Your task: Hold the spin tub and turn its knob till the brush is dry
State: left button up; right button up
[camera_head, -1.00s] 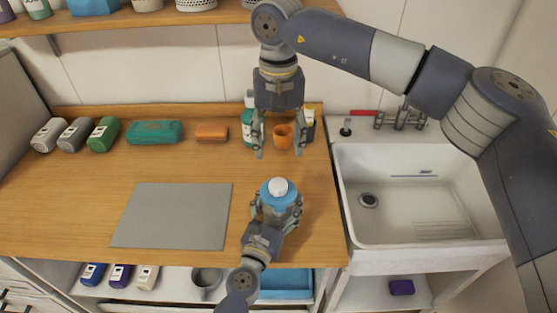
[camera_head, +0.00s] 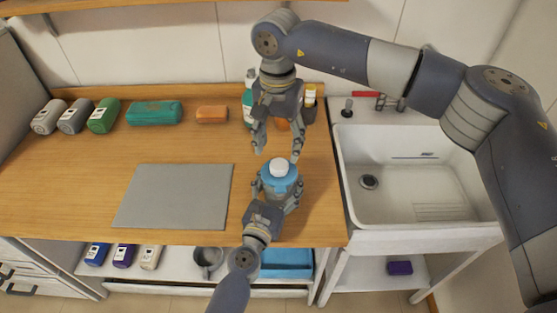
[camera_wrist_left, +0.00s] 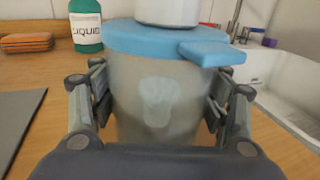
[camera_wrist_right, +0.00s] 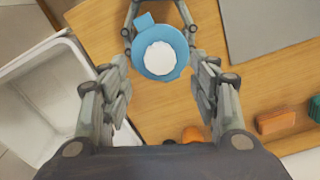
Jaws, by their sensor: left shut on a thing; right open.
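The spin tub (camera_head: 279,183) stands on the wooden counter, with a blue lid and a white knob (camera_head: 279,167) on top. In the left wrist view the tub (camera_wrist_left: 160,95) is a cloudy see-through cup, with a pale blurred shape inside that may be the brush. My left gripper (camera_head: 275,190) is shut around the tub's sides. My right gripper (camera_head: 278,155) is open and empty, pointing down just above and behind the knob. In the right wrist view the white knob (camera_wrist_right: 160,58) lies ahead, between and beyond the fingertips.
A grey mat (camera_head: 174,196) lies left of the tub. Behind stand a green bottle (camera_head: 248,104), an orange cup (camera_head: 283,125) partly hidden by my right gripper, and an orange block (camera_head: 212,114). The white sink (camera_head: 415,180) is to the right.

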aim_at(278, 165)
notch_tip(278, 165, down, 6)
dwell(0.4)
jog(key=c, duration=1.1)
